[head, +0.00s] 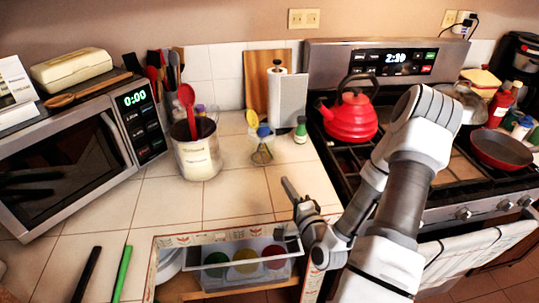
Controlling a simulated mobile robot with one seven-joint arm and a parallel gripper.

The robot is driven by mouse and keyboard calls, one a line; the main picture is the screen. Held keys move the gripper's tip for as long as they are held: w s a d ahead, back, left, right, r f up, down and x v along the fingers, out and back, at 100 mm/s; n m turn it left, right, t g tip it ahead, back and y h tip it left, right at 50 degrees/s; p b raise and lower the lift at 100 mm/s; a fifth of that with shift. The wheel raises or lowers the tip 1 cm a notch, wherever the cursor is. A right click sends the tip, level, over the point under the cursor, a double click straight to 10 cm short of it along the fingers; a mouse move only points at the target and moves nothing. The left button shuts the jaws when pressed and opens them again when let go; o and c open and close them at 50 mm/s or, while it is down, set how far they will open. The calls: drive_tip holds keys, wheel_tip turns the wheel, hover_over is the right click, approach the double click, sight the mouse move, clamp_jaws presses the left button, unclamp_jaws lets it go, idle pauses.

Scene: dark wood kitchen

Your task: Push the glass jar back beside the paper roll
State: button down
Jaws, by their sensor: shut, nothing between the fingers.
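A small clear glass jar (262,154) with a blue top stands on the tiled counter, left of centre. The jar is apart from the roll. My gripper (287,184) is shut and empty, low over the counter, in front of the jar and slightly to its right. A gap of counter shows between them.
A small green-capped bottle (300,131) stands in front of the roll. A metal utensil pot (198,152) stands left of the jar. A red kettle (350,115) sits on the stove at right. An open drawer (215,240) with coloured items lies below my gripper.

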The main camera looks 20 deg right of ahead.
sight(266, 150)
drive_tip(key=shift+w+d+f+b, duration=0.15)
drive_tip(key=shift+w+b, duration=0.15)
drive_tip(key=shift+b, duration=0.9)
drive_tip(key=shift+w+d+b, duration=0.15)
drive_tip(key=shift+w+b, duration=0.15)
drive_tip(key=shift+b, duration=0.85)
drive_tip(key=shift+w+b, duration=0.25)
drive_tip(key=shift+b, duration=0.6)
drive_tip(key=shift+w+b, duration=0.15)
drive_tip(key=shift+b, duration=0.8)
drive_tip(key=b, duration=0.2)
drive_tip(key=shift+w+a+b, duration=0.2)
drive_tip(key=shift+b, duration=0.2)
drive_tip(key=w+b, duration=0.2)
drive_tip(key=b, duration=0.1)
drive_tip(key=shift+w+d+b, duration=0.1)
drive_tip(key=shift+d+b, duration=0.05)
drive_tip(key=shift+b, duration=0.2)
drive_tip(key=w, duration=0.3)
drive_tip(key=w+b, duration=0.1)
drive_tip(key=w, duration=0.5)
drive_tip(key=shift+w+d+r, duration=0.15)
drive_tip(key=shift+d+r, duration=0.05)
drive_tip(key=shift+d, duration=0.15)
drive_tip(key=shift+w, duration=0.1)
